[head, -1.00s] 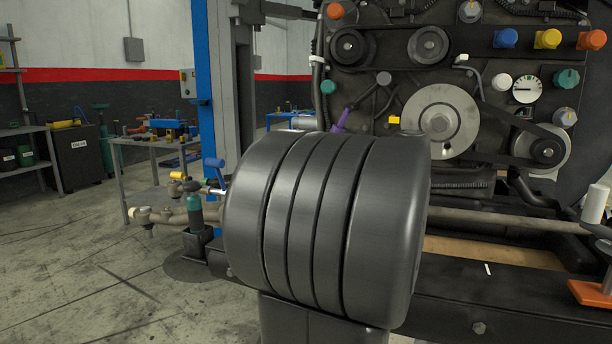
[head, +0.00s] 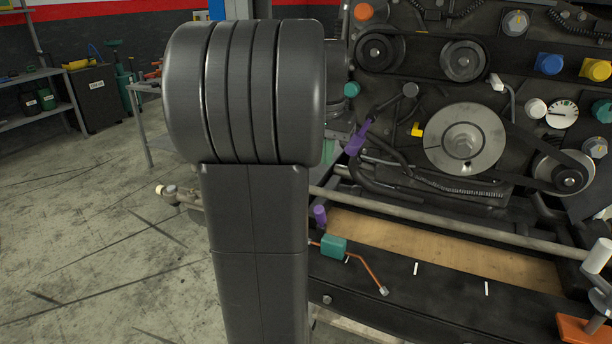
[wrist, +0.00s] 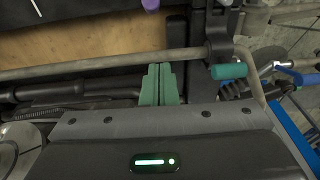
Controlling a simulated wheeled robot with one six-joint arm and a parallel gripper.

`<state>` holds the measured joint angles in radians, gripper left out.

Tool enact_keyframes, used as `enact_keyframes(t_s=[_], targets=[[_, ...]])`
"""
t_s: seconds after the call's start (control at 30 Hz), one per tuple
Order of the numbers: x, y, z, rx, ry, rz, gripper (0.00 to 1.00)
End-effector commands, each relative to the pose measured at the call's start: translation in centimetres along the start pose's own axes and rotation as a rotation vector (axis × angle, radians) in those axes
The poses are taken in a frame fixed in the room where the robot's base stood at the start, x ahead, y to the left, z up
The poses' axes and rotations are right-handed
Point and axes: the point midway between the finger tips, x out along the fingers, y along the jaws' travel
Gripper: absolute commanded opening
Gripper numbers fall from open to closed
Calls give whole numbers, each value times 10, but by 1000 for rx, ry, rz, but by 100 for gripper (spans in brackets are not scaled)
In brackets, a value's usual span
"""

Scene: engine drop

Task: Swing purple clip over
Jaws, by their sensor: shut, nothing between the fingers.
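Two purple parts show in the head view, and I cannot tell for certain which is the clip. One is a purple sleeve-like piece (head: 358,138), tilted, on a dark rod at the engine's left side. The other is a small upright purple piece (head: 319,215) at the left end of the wooden panel. A purple part (wrist: 151,4) is cut off by the top edge of the wrist view. My gripper (wrist: 156,68) has green fingers pressed together and empty, with the tips near the grey bar. In the head view my arm mostly hides the gripper.
A long grey bar (head: 450,221) crosses in front of the engine. A teal block (head: 334,246) with an orange bent rod (head: 368,268) is on the dark front beam. A teal handle (wrist: 229,71) is right of my fingers. Open floor lies to the left.

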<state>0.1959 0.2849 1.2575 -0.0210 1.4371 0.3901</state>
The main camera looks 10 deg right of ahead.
Motion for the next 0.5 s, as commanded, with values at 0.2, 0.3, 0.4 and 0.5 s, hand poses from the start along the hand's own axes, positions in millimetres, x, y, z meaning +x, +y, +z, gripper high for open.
enact_keyframes(t_s=[0.2,0.3,0.4,0.5], targets=[[1,6,-4,7,13,48,0],[16,7,-4,7,11,47,0],[36,8,-5,6,10,47,0],[58,9,-5,6,10,47,0]])
